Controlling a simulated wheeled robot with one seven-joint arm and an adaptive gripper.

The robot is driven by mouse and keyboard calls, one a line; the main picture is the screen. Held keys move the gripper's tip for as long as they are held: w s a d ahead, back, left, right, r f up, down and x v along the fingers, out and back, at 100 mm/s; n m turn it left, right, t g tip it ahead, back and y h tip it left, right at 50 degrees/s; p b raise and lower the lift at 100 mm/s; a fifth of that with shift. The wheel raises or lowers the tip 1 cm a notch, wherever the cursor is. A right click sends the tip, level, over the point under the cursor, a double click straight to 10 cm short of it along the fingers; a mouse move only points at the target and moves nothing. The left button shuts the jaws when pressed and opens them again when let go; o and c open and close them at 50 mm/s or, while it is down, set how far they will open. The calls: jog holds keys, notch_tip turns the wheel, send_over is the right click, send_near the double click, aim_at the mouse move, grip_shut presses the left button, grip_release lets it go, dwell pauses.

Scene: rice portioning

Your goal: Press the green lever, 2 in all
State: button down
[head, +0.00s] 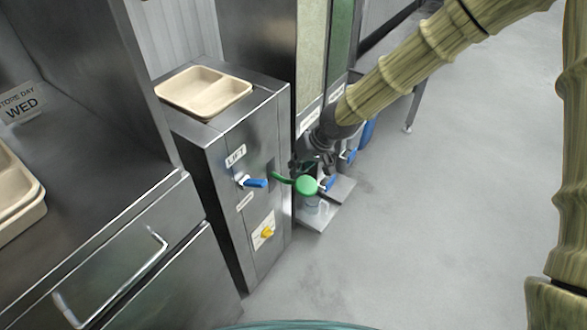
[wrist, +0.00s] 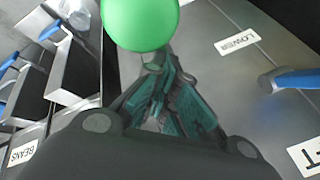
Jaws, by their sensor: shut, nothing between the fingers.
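The green lever (head: 306,185) has a round green knob and a green arm. It sticks out at the right edge of the steel cabinet, by a dark slot. In the wrist view its knob (wrist: 140,22) is large and close, just beyond my fingertips. My gripper (head: 308,168) is at the lever, right behind the knob in the head view. In the wrist view my gripper (wrist: 155,68) has its fingers drawn together with nothing between them. I cannot tell whether the fingertips touch the knob.
A blue lever (head: 255,183) under a LIFT label and a yellow knob (head: 267,232) are on the cabinet front. Dispensers with blue levers (head: 327,184) stand to the right. The floor (head: 430,240) at right is clear.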

jog(key=shift+s+d+f, duration=0.15)
jog(key=shift+f, duration=0.45)
dwell(0.7)
jog(key=shift+r, duration=0.1)
dwell(0.4)
jog(key=shift+w+a+r+p, duration=0.2)
jog(key=shift+a+r+p, duration=0.05)
jog(key=shift+r+p, duration=0.65)
jog(key=shift+w+a+r+p, duration=0.15)
jog(key=shift+a+r+p, duration=0.1)
jog(key=shift+r+p, duration=0.6)
jog(key=shift+w+a+r+p, duration=0.25)
jog(key=shift+r+p, duration=0.4)
jog(key=shift+r, duration=0.4)
jog(key=r+p, duration=0.3)
jog(key=a+r+p, duration=0.1)
jog(key=shift+w+a+r, duration=0.1)
jog(key=shift+w+r, duration=0.25)
jog(key=shift+w, duration=0.05)
jog(key=shift+r+p, duration=0.1)
jog(key=shift+p, duration=0.25)
dwell(0.5)
